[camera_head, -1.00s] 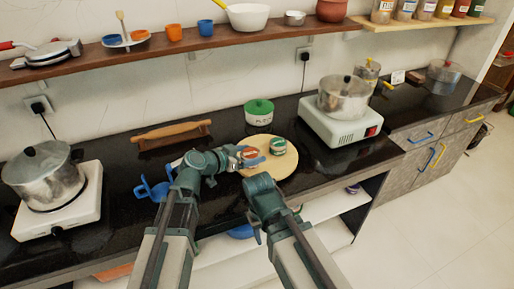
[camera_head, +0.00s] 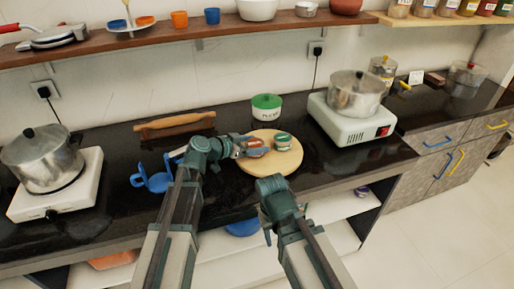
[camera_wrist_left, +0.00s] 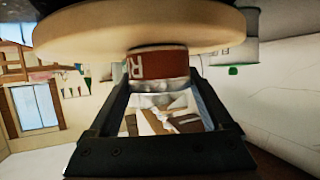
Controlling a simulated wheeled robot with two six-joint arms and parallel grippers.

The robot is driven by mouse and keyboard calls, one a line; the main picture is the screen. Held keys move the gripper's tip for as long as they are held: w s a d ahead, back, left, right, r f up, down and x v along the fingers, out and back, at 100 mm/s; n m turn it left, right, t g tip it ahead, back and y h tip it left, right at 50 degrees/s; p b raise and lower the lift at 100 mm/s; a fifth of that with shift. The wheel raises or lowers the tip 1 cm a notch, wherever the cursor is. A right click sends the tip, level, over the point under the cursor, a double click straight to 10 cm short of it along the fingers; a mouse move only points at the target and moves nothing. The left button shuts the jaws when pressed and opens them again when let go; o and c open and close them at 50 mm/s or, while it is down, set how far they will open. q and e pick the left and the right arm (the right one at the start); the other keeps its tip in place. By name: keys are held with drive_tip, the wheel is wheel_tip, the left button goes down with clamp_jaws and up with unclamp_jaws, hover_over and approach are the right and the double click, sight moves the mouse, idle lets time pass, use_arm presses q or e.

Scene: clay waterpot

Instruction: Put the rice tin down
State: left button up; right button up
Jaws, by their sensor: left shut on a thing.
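The rice tin (camera_head: 257,148) is small with a red-brown label. My left gripper (camera_head: 244,147) is shut on it, over the left part of a round wooden board (camera_head: 262,180). In the left wrist view, which is upside down, the tin (camera_wrist_left: 158,65) sits between the fingertips (camera_wrist_left: 160,82), with part of its lettering showing. Its base is at the board (camera_wrist_left: 140,30); I cannot tell whether it touches.
A green tin (camera_head: 283,141) stands on the board, close right of the rice tin. A green-lidded pot (camera_head: 266,106) stands behind. A stove with a pot (camera_head: 354,96) is to the right. The front board area is bare.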

use_arm(q)
drive_tip(key=shift+a+r, duration=0.1)
drive_tip(key=shift+f, duration=0.2)
drive_tip(key=o, duration=1.4)
drive_tip(key=shift+o, duration=0.2)
drive_tip(key=shift+r, duration=0.25)
drive_tip(key=p+v, duration=0.4)
drive_tip(key=v, duration=0.8)
drive_tip(key=shift+p, duration=0.35)
drive_tip(key=shift+s+f, duration=0.1)
